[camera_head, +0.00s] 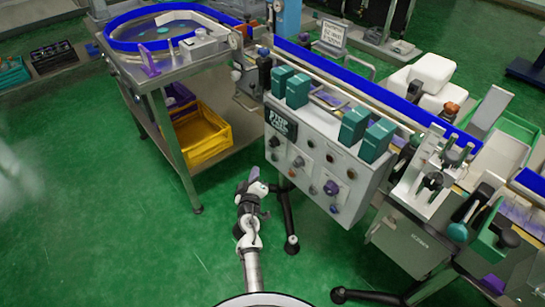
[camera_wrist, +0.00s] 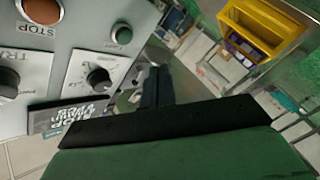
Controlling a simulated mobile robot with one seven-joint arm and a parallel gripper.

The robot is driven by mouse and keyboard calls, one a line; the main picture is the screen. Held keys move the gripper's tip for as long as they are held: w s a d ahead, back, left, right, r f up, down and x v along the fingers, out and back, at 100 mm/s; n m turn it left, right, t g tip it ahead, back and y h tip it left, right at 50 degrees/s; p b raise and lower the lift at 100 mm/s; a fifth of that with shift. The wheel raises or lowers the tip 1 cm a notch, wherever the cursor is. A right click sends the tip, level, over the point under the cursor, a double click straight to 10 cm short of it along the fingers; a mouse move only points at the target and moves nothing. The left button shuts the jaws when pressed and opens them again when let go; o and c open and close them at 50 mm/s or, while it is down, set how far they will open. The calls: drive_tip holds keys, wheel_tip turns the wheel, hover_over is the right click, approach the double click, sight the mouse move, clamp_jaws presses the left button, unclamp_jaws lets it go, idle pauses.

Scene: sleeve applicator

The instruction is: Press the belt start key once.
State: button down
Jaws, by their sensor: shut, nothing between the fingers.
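The grey control panel (camera_head: 318,165) stands right of my gripper in the head view. In the wrist view its face (camera_wrist: 62,52) fills the upper left. A round green button (camera_wrist: 122,33) sits near its edge, seemingly the belt start key; I cannot read a label for it. My gripper (camera_head: 256,177) is shut and empty, left of the panel's lower left corner. Its dark fingers (camera_wrist: 155,90) appear apart from the green button.
A dark display (camera_head: 283,123) and teal boxes (camera_head: 297,90) are at the panel's top. A steel table (camera_head: 160,75) with a yellow crate (camera_head: 202,132) stands to the left. A black-footed stand leg (camera_head: 290,232) is below the panel. Green floor is free at lower left.

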sight(274, 158)
drive_tip(key=shift+w+d+p, duration=0.25)
drive_tip(key=shift+w+d, duration=0.45)
drive_tip(key=shift+d, duration=0.25)
drive_tip(key=shift+w+d+p, duration=0.25)
drive_tip(key=shift+w+d, duration=0.4)
drive_tip(key=shift+d, duration=0.3)
drive_tip(key=shift+w+d, duration=0.1)
drive_tip(key=shift+d, duration=0.05)
idle(0.5)
drive_tip(key=shift+w+d, duration=0.15)
drive_tip(key=shift+d, duration=0.05)
